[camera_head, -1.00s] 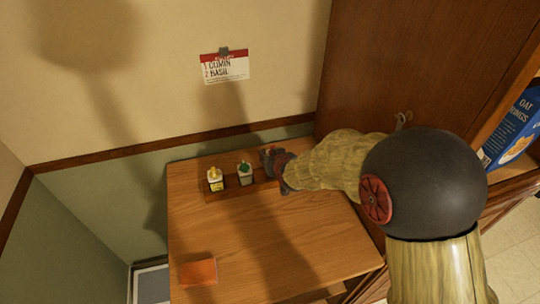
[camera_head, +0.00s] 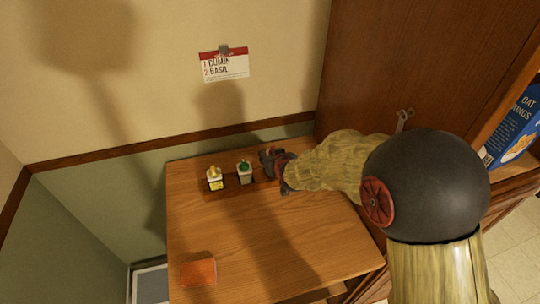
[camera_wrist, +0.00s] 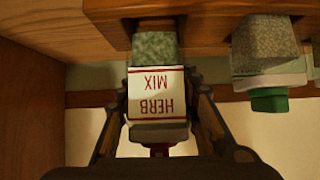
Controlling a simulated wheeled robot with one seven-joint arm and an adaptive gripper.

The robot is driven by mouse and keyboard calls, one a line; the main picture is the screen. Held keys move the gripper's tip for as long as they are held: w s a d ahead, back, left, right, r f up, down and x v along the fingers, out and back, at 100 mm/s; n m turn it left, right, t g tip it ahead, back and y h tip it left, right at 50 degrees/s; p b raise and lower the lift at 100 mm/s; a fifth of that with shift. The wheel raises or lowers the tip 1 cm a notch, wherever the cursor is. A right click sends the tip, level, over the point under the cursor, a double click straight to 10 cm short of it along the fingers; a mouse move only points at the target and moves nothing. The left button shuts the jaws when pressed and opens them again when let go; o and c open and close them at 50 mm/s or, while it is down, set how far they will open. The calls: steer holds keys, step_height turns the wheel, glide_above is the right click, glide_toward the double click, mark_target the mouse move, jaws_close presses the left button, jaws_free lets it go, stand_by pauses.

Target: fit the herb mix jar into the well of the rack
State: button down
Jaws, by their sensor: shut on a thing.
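The herb mix jar (camera_wrist: 157,95) shows upside down in the wrist view, with a white, red-lettered label and speckled green contents. My gripper (camera_wrist: 158,112) is shut on it, one finger on each side. The jar's base end meets a dark opening in the wooden rack (camera_wrist: 215,18); how deep it sits I cannot tell. In the head view my gripper (camera_head: 272,164) is at the right end of the rack (camera_head: 229,191), and the jar is hidden there.
A green-capped jar (camera_head: 244,172) stands in the rack beside my gripper; it also shows in the wrist view (camera_wrist: 268,75). A yellow-topped jar (camera_head: 215,179) stands farther left. An orange block (camera_head: 198,272) lies at the table's front left. The table's middle is clear.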

steer(key=shift+f+b, duration=0.9)
steer(key=shift+f, duration=0.2)
steer(key=c, duration=1.7)
jaws_free()
steer(key=o, duration=0.5)
steer(key=shift+f, duration=0.2)
steer(key=shift+s+f, duration=0.1)
steer(key=shift+s, duration=0.15)
steer(key=v, duration=0.8)
steer(key=r+v, duration=0.1)
steer(key=v, duration=0.2)
steer(key=shift+r, duration=0.15)
